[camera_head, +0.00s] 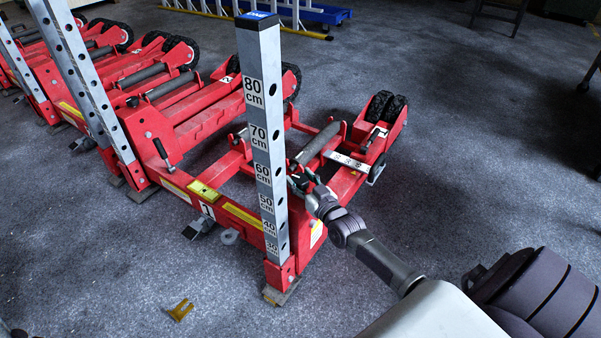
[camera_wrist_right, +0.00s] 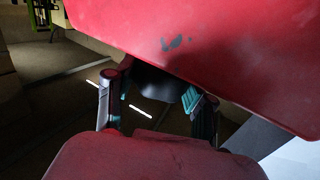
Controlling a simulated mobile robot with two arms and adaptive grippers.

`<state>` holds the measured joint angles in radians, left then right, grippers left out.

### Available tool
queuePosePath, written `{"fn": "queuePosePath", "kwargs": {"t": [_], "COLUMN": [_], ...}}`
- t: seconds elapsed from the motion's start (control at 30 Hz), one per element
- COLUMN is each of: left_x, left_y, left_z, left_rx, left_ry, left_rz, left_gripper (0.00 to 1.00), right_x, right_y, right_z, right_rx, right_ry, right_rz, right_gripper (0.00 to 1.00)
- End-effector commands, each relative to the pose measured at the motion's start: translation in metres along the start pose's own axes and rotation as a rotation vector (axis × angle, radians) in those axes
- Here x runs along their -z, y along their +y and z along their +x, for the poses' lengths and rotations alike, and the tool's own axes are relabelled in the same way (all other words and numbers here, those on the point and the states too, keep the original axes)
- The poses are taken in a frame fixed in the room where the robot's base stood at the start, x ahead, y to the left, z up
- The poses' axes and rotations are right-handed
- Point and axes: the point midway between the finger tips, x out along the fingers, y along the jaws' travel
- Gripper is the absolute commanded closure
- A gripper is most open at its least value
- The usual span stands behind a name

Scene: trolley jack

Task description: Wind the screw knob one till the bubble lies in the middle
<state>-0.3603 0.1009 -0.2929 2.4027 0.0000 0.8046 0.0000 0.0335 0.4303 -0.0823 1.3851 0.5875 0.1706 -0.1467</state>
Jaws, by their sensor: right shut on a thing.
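The red trolley jack (camera_head: 240,212) stands on the floor with an upright grey post (camera_head: 262,110) marked in centimetres. A yellow block (camera_head: 204,191), which looks like the level, lies on its front beam near a label "1". Any bubble in it is too small to make out. My right gripper (camera_head: 298,184) reaches in just right of the post, partly hidden by it. In the wrist view its two fingers (camera_wrist_right: 156,88) stand on either side of a dark rounded part (camera_wrist_right: 158,84), apparently the knob, under a red plate. Most of the knob is hidden. My left gripper is out of view.
More red jacks with grey posts (camera_head: 85,80) stand close by on the left. A small yellow piece (camera_head: 181,310) lies on the floor in front. A blue trolley (camera_head: 322,14) is at the back. The floor to the right is mostly free.

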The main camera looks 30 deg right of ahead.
Motion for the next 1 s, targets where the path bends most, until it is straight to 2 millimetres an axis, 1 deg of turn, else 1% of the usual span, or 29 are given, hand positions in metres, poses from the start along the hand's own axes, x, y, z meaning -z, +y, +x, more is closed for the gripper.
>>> {"fn": "queuePosePath", "kwargs": {"t": [0.03, 0.2, 0.23, 0.37, 0.4, 0.67, 0.77, 0.87, 1.0], "left_x": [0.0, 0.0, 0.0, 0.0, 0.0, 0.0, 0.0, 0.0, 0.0], "left_y": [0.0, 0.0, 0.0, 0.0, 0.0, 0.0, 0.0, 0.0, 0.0], "left_z": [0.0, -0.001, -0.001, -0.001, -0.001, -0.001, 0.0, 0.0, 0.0], "left_rx": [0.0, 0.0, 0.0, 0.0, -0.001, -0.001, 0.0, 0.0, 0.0], "left_ry": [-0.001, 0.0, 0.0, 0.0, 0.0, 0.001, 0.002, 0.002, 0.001], "left_rz": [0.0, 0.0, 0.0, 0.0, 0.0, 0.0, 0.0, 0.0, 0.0], "left_gripper": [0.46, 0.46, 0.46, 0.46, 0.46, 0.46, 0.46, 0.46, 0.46], "right_x": [0.004, 0.004, 0.004, 0.003, 0.002, 0.0, -0.001, -0.002, -0.002], "right_y": [0.001, 0.001, 0.001, 0.001, 0.001, 0.0, 0.0, 0.0, -0.001], "right_z": [0.002, 0.002, 0.002, 0.001, 0.001, 0.0, -0.005, -0.017, -0.046], "right_rx": [-0.002, -0.001, 0.0, 0.0, 0.001, 0.002, 0.002, 0.002, 0.002], "right_ry": [0.011, 0.011, 0.011, 0.008, 0.007, 0.002, 0.001, 0.0, -0.002], "right_rz": [-0.001, -0.001, -0.002, -0.001, -0.001, -0.001, 0.0, 0.001, 0.0], "right_gripper": [0.81, 0.81, 0.45, 0.23, 0.21, 0.21, 0.21, 0.21, 0.21]}}
